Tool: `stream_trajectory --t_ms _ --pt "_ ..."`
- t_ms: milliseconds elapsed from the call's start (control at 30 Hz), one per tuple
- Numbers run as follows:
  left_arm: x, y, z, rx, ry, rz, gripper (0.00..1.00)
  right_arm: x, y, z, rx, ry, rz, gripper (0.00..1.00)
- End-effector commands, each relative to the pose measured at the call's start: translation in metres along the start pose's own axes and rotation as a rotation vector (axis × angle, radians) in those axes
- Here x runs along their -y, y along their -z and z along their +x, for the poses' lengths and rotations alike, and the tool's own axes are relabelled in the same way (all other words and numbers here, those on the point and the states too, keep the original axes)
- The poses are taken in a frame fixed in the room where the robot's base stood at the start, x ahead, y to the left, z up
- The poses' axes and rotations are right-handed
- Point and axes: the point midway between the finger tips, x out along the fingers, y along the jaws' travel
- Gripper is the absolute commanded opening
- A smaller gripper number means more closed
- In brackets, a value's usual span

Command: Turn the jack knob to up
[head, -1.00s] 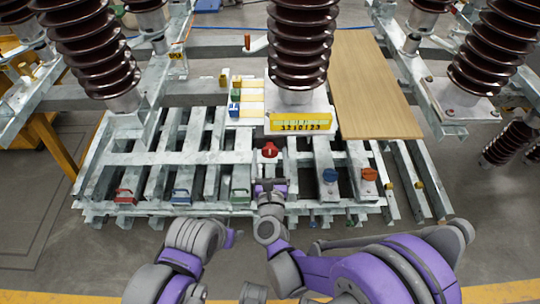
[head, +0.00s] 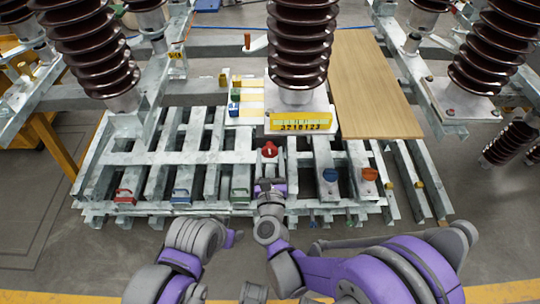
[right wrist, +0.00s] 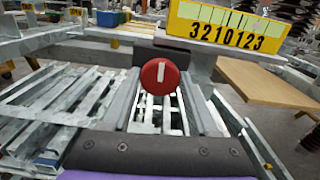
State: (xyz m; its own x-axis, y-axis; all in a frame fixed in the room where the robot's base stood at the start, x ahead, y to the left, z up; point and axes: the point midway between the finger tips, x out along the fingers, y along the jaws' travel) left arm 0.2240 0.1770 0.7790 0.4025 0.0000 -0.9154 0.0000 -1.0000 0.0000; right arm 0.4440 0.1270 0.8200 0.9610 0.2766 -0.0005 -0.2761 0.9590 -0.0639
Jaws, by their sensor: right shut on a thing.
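A round red knob (head: 269,150) with a white line mark sits on the metal frame below the yellow number scale. In the right wrist view the red knob (right wrist: 160,76) faces me, and its white line stands upright. My right gripper (head: 270,184) is in front of the knob at the frame's near side. My left arm is at the bottom left. A purple part (head: 232,238) shows at its end, but its fingers cannot be made out.
The yellow scale (head: 300,122) is just behind the knob, under a brown ribbed insulator (head: 298,45). A blue knob (head: 330,175) and an orange knob (head: 369,174) stand to the right. Red, blue and green handles line the left front edge. A wooden board (head: 372,85) lies behind right.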

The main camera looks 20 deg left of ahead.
Motion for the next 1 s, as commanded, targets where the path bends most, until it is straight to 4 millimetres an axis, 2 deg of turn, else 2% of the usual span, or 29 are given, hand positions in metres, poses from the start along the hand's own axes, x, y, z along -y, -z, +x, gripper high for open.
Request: stream_trajectory --t_ms 267,1000 --pt "0.000 -0.004 0.009 0.003 0.000 0.000 0.62 0.000 0.001 0.000 0.000 0.000 -0.198 0.04" --pt "0.000 -0.010 0.026 0.010 0.000 0.000 0.62 0.000 0.001 0.000 0.000 0.001 -0.900 0.04"
